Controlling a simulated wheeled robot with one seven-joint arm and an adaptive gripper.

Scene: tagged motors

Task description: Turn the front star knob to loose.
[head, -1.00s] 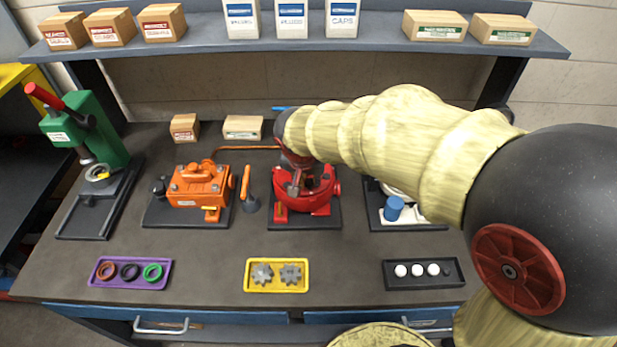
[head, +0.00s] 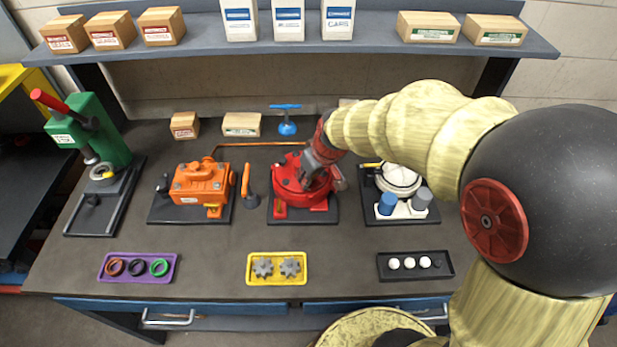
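A round red motor housing (head: 290,187) stands on a dark base plate near the middle of the bench. My gripper (head: 306,183) comes down from the upper right, tilted, with its tip over the right half of the red housing. Whether it touches the housing, and whether its fingers are apart, I cannot tell. I cannot make out a star knob clearly; my gripper hides part of the red housing's top and right side.
An orange motor (head: 201,185) and an orange-handled tool (head: 248,189) stand left. A white unit with blue and grey cylinders (head: 401,180) stands right. A blue T-handled part (head: 286,121) is behind. Purple (head: 171,270), yellow (head: 302,275) and black (head: 447,271) trays lie in front.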

